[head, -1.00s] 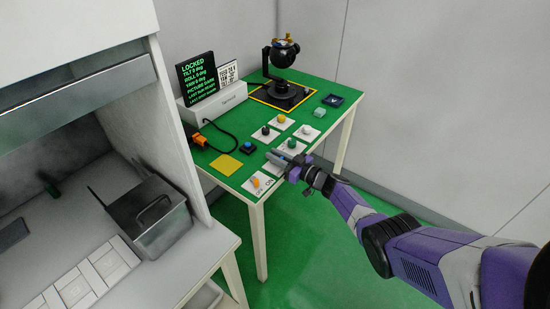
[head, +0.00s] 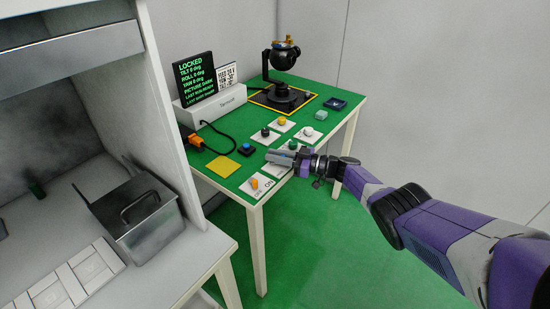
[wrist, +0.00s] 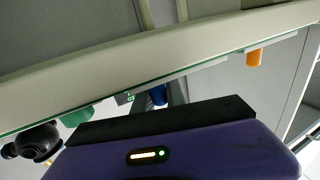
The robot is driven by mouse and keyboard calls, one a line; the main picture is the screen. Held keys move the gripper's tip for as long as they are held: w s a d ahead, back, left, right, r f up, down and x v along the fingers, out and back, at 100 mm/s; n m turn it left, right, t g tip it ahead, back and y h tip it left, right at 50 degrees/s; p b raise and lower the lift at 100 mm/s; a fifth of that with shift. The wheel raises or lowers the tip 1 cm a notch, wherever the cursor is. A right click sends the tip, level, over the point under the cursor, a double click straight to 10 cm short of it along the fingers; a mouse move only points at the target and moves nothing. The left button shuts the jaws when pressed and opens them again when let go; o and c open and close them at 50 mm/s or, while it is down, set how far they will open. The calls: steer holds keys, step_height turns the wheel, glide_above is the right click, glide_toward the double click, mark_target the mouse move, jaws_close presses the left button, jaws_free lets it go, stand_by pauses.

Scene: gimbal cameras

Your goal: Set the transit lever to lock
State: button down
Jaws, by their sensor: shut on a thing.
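My gripper (head: 270,157) is over the near right part of the green table, low beside the control plates. The screen (head: 196,77) reads LOCKED, with tilt, roll and yaw apparently at 0 deg.
The orange lever (head: 254,183) has an ON label beside it. A blue button (head: 246,149), a yellow square (head: 222,166), several knobs and a black gimbal camera (head: 284,57) are on the table (head: 207,160). A metal box (head: 140,215) stands left.

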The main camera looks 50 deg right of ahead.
steer(key=c, duration=1.4)
jaws_free()
steer(key=shift+w, duration=0.1)
steer(key=shift+o, duration=0.2)
steer(key=p+v, duration=0.1)
steer(key=v, duration=0.6)
steer(key=shift+s+p, duration=0.3)
steer(key=shift+s, duration=0.1)
steer(key=shift+s+d, duration=0.1)
